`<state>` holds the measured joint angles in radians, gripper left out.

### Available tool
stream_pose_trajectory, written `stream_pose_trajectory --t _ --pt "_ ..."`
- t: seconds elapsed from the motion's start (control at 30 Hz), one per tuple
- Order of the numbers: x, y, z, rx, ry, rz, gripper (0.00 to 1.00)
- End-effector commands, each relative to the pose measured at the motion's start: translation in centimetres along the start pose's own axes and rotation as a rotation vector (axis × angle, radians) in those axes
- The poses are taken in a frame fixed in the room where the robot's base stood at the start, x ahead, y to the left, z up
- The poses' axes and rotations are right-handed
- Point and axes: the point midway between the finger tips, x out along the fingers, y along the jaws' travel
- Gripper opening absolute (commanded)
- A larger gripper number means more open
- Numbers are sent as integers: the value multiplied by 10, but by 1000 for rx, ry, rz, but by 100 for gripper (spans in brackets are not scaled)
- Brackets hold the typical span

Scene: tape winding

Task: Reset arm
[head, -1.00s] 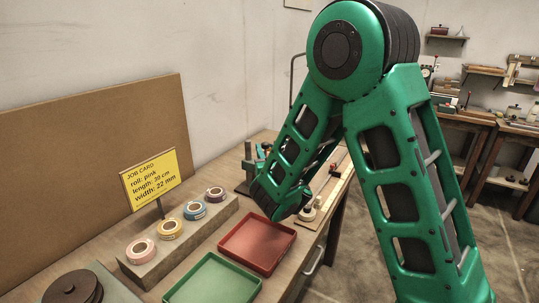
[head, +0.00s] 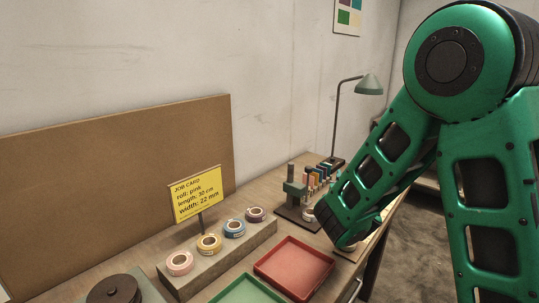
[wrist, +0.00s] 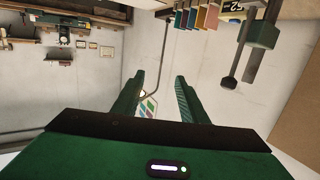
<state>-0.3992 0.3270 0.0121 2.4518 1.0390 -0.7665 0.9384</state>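My gripper (wrist: 158,97) shows in the wrist view with its two green fingers apart and nothing between them. It faces the wall and appears upside down to the room. In the head view my green arm stands at the right and its lower part reaches down over the workbench; the fingers are hidden there. A yellow job card (head: 195,194) reads roll pink, length 30 cm, width 22 mm. Pink (head: 179,263), yellow (head: 209,244), blue (head: 234,228) and purple (head: 256,214) tape rolls sit in a row on a grey block.
A red tray (head: 294,268) and a green tray (head: 248,291) lie in front of the block. A dark green stand (head: 292,192), upright colored pieces and a desk lamp (head: 369,85) are at the bench's far end. A brown board (head: 110,180) stands behind.

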Motion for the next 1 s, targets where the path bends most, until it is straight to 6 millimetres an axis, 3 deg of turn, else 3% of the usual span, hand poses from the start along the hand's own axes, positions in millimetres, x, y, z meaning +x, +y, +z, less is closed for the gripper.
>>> stream_pose_trajectory --t 0.03,0.2,0.3,0.43,0.53,0.67,0.8,1.0 --pt "-2 36 -3 13 -36 81 39" --pt "-29 142 15 45 -244 327 39" --pt "-60 192 31 73 -394 434 39" --pt "-111 236 55 115 -605 519 39" --pt "-155 256 71 150 -773 542 39" --pt "-218 264 89 195 -989 516 39" --pt "-286 257 98 232 -1198 425 39" --pt "-356 238 100 252 -1393 272 39"
